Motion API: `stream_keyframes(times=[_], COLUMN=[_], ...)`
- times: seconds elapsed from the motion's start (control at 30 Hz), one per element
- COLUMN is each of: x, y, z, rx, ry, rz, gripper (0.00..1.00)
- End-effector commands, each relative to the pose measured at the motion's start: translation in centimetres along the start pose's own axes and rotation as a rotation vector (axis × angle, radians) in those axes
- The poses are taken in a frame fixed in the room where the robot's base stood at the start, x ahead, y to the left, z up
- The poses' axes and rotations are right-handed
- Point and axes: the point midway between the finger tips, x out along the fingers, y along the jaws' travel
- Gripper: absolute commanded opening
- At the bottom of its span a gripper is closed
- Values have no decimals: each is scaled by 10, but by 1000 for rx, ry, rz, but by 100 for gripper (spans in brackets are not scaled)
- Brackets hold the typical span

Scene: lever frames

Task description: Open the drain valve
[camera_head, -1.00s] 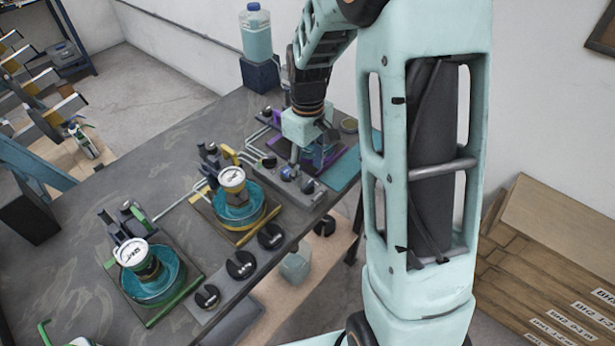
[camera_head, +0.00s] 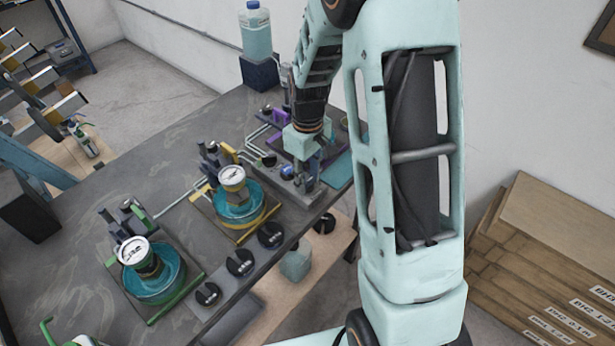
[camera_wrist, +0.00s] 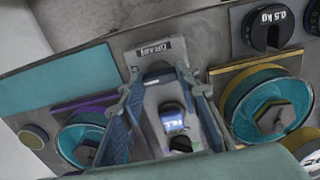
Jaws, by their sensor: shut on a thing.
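The DRAIN label (camera_wrist: 151,52) shows on a grey plate in the wrist view, just beyond my fingertips. My gripper (camera_wrist: 160,78) has its two blue fingers closed in around the grey drain valve handle (camera_wrist: 157,70) by that label. The fingers hide most of the handle, so I cannot tell its exact angle. A valve part with a blue and white FILL label (camera_wrist: 173,121) sits between the fingers, nearer the wrist. In the head view my gripper (camera_head: 312,172) is low over the far right station, at the bench's front edge.
Two stations with teal bowls and white gauges stand nearer, one on a yellow-edged plate (camera_head: 206,208) and one on a green-edged plate (camera_head: 172,312). Black weight knobs (camera_head: 239,262) line the front edge. A blue liquid bottle (camera_head: 256,36) stands behind.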

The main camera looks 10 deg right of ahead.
Motion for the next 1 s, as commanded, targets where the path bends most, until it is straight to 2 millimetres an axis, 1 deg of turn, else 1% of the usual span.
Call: stream_keyframes(times=[0.27,0.47,0.67,1.0], x=[0,1,1,1], y=[0,0,0,0], z=[0,0,-1,-1], rx=[19,99,250,574], ry=[0,0,0,1], rz=[0,2,3,3], gripper=[6,6,6,6])
